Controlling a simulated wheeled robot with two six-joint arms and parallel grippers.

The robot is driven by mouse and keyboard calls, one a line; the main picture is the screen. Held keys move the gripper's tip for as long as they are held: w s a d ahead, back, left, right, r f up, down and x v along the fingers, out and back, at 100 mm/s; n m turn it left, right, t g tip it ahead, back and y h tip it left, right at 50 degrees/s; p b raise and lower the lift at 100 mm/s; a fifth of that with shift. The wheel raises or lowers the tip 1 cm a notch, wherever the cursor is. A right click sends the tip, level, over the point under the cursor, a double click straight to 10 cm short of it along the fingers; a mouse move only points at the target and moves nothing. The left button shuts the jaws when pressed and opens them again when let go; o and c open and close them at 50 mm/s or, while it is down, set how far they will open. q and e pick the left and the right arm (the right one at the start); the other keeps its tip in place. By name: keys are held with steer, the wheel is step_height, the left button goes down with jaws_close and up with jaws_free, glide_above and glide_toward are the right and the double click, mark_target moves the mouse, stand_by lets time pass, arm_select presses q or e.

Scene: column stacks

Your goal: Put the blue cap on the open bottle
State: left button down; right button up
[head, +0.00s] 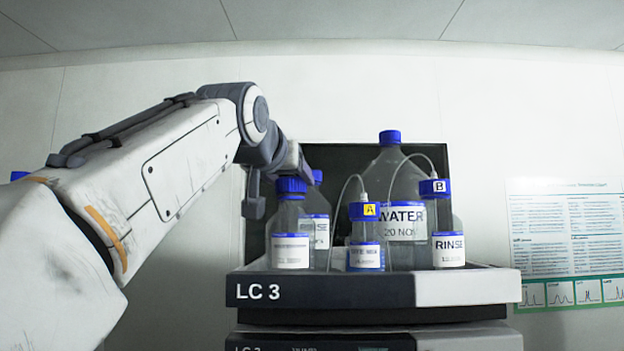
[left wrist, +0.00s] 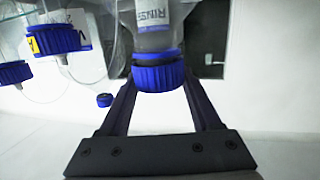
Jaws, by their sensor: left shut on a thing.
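The open bottle (head: 290,225), clear with a white label, stands upright at the left front of the tray. The blue cap (head: 291,185) is at its mouth, directly over the neck. My left gripper (head: 290,167) reaches in from the left above it, its fingers mostly hidden in the head view. In the left wrist view, which is upside down, the two dark fingers (left wrist: 160,88) are shut on the blue cap (left wrist: 160,78), one on each side. The bottle neck meets the cap there. I cannot tell whether the cap is fully seated. My right gripper is not in view.
The tray (head: 370,291) marked LC 3 also holds a RINSE bottle (head: 318,205) close behind, a tubed bottle tagged A (head: 364,236), a large WATER bottle (head: 403,222) and a tubed bottle tagged B (head: 447,222). Thin tubes arch between them. A poster (head: 565,245) hangs at right.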

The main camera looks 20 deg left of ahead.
arm_select(q)
jaws_free()
steer(key=shift+s, duration=0.1)
steer(key=shift+s+b, duration=0.3)
steer(key=shift+s, duration=0.05)
steer(key=s, duration=0.3)
steer(key=s+r+b, duration=0.1)
steer(key=s, duration=0.2)
steer(key=s+d+b, duration=0.1)
steer(key=s, duration=0.2)
steer(key=shift+s+r, duration=0.2)
steer(key=shift+r, duration=0.1)
steer(key=shift+w+a, duration=0.1)
steer(key=shift+w, duration=0.05)
